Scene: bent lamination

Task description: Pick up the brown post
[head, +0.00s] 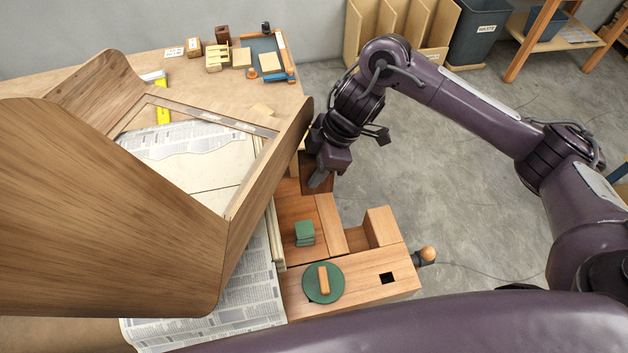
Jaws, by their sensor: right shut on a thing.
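My right gripper (320,178) points down at the back end of the wooden fixture (350,291), just right of the curved wooden shell. It is shut on a dark brown piece, which I take to be the brown post (327,186). The fingers hide much of this piece, and I cannot tell whether it is clear of the fixture. A smaller dark brown block (222,35) stands far back on the table. My left gripper is not in view.
The large bent wooden shell (100,215) fills the left. A blue tray (262,52) and small blocks stand at the back. Open floor lies right.

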